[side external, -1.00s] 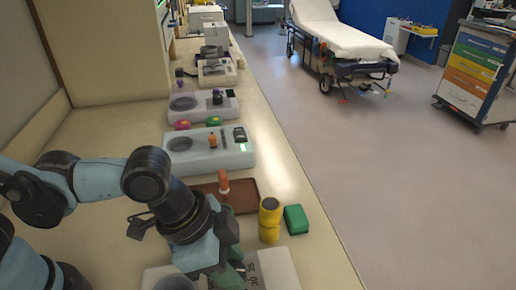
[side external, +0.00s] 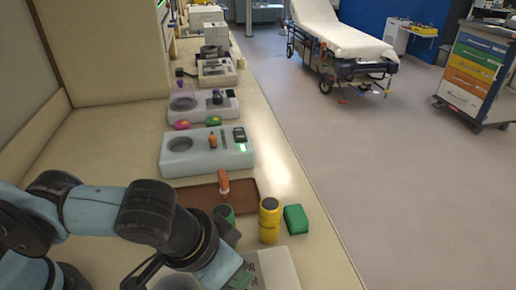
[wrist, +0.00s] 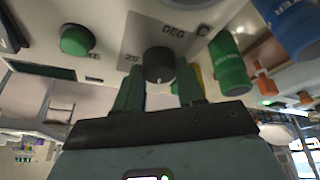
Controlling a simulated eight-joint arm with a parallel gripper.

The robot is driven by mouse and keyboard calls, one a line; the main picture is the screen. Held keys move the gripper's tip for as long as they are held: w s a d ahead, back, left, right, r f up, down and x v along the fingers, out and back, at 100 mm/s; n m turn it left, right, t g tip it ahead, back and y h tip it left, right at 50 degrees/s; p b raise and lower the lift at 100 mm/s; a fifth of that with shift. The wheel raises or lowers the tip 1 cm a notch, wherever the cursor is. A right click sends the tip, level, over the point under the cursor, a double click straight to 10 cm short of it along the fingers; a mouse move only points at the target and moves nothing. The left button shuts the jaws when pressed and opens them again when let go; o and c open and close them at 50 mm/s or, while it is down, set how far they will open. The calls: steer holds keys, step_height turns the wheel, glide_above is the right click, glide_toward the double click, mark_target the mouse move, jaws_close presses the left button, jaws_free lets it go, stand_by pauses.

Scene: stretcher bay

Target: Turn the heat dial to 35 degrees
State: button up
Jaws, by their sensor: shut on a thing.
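The heat dial (wrist: 159,64) is a small black knob in the wrist view, on a pale panel (wrist: 190,12) marked "DEG C" with a "25" to the dial's left. My gripper (wrist: 158,88) has its two green fingers on either side of the dial and is shut on it. I cannot read which number the dial points to. In the side external view my gripper (side external: 240,278) is tilted over the nearest pale unit (side external: 275,266) at the bottom of the picture. The dial is hidden there behind my wrist and gripper.
A yellow cylinder (side external: 269,222), a green block (side external: 295,218) and a green cylinder (side external: 224,213) stand close by. A brown tray (side external: 195,197) with an orange-topped item (side external: 223,183) lies behind. Similar pale units (side external: 205,153) line the bench. A green knob (wrist: 76,40) is near the dial.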

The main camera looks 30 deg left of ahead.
stand_by(0.5)
steer(key=o, duration=1)
steer(key=shift+o, duration=0.2)
steer(key=d+v, duration=0.1)
steer(key=v, duration=0.6)
steer(key=shift+a+r, duration=0.3)
steer(key=shift+a, duration=0.25)
steer(key=w+a+t, duration=0.1)
steer(key=w+a, duration=0.2)
steer(key=a, duration=0.5)
steer(key=w+a+f+n+t+y, duration=0.1)
steer(key=w+a, duration=0.2)
steer(key=a, duration=0.5)
steer(key=w+a+n, duration=0.1)
steer(key=w+a, duration=0.2)
steer(key=a, duration=0.5)
steer(key=shift+w+f+t, duration=0.2)
steer(key=shift+w+t, duration=0.2)
